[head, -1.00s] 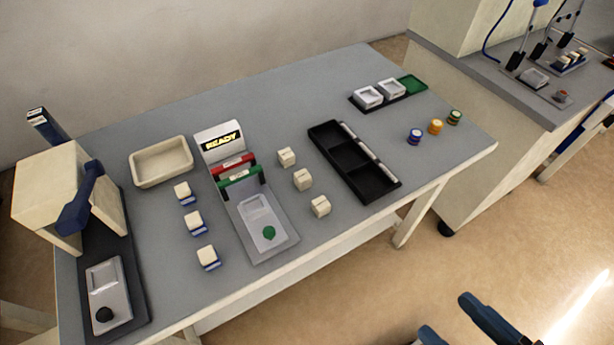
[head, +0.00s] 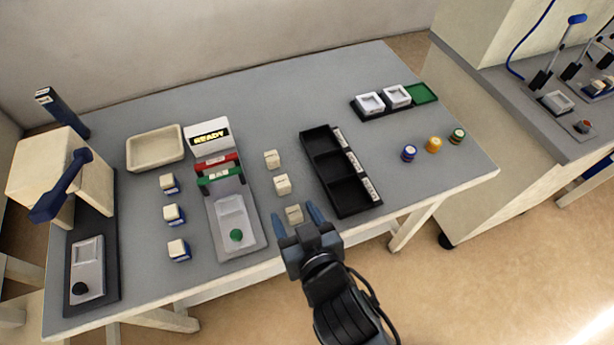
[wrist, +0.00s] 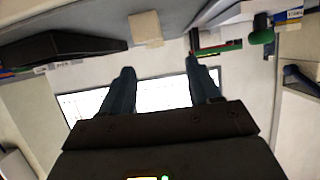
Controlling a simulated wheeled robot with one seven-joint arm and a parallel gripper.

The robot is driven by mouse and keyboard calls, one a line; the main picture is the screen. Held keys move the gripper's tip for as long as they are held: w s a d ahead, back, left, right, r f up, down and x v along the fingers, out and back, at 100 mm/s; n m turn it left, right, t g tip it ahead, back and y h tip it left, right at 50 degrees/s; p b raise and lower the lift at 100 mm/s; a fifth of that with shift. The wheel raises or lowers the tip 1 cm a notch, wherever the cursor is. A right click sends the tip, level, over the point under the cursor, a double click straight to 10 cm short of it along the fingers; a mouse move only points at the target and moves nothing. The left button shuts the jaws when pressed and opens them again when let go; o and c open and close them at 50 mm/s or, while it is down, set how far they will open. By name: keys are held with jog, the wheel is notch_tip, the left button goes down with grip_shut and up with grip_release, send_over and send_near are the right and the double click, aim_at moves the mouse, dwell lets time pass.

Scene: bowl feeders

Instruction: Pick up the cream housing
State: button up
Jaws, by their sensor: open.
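Three cream housings stand in a column mid-table: a far one (head: 272,159), a middle one (head: 284,184) and a near one (head: 294,214). My gripper (head: 297,219) is open and empty at the table's front edge, its blue fingertips appearing on either side of the near housing in the head view. In the wrist view a cream block (wrist: 145,28) lies beyond the fingertips (wrist: 158,70), not between them. Which of the housings it is, I cannot tell.
A black compartment tray (head: 348,196) stands right of the housings. The READY fixture (head: 236,228) stands to their left. Further left are cream-topped blue blocks (head: 174,213) and a cream bin (head: 155,165). Blue, orange and green round pieces (head: 433,145) stand at right.

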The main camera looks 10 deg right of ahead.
aim_at(283, 185)
jog(key=shift+w+a+r, duration=0.1)
jog(key=shift+w+r, duration=0.1)
jog(key=shift+w, duration=0.65)
jog(key=shift+d+p+x, duration=0.15)
jog(key=shift+p+x, duration=0.05)
jog(key=shift+x, duration=1.7)
jog(key=shift+d+p+x, duration=0.15)
jog(key=shift+p+x, duration=0.05)
jog(key=shift+x, duration=1.7)
jog(key=shift+f, duration=0.2)
jog(key=shift+c, duration=0.3)
jog(key=c, duration=1.1)
